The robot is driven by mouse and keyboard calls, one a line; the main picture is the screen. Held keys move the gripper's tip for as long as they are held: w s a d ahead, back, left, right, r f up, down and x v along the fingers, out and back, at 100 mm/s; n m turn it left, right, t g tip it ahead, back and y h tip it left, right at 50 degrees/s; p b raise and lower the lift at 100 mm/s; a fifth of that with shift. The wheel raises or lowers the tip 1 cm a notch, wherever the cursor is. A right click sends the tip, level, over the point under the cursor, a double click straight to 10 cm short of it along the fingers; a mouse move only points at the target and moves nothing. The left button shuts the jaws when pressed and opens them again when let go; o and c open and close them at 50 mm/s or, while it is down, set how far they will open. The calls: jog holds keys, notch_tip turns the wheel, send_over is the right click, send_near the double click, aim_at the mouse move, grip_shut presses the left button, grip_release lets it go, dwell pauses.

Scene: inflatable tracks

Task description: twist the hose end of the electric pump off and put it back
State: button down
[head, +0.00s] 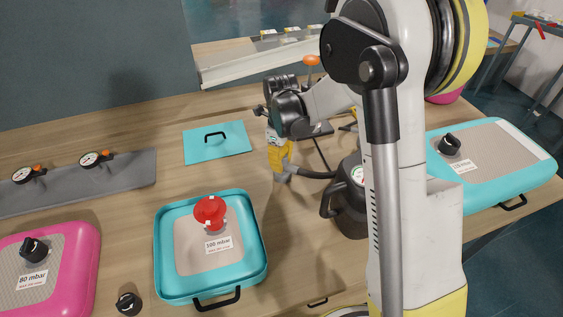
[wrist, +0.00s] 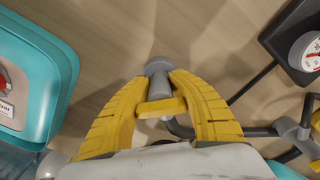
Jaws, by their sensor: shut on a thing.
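The electric pump appears to be the dark grey body (head: 351,212) with a side handle, right of centre in the head view and partly behind my arm. In the wrist view my gripper (wrist: 159,88) is shut around a grey hose end (wrist: 158,67), whose round tip shows between the yellow fingertips. A yellow bar crosses between the fingers. The hose (wrist: 182,129) bends away to the right. What the hose end meets at its tip is not clear in either view.
A teal cushion (head: 174,265) with a red knob (head: 210,212) stands front left of the gripper. A flat teal pad (head: 230,145) lies behind left. A dark box with a gauge (wrist: 307,50) shows right in the wrist view. Bare wood lies left of the gripper.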

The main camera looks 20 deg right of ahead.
jog(key=c, duration=1.1)
grip_release()
jog(key=shift+c, duration=0.2)
jog(key=shift+r, duration=0.1)
notch_tip(320, 180, up, 12)
jog(key=shift+f, duration=0.15)
jog(key=shift+s+r, duration=0.1)
jog(key=shift+r, duration=0.15)
jog(key=s+r+n+t, duration=0.2)
jog(key=s+n+t, duration=0.1)
jog(key=s+n, duration=0.7)
jog(key=s+r+n+t, duration=0.3)
jog(key=s+n, duration=0.8)
jog(key=n, duration=0.6)
jog(key=shift+d+t, duration=0.15)
jog(key=shift+t, duration=0.45)
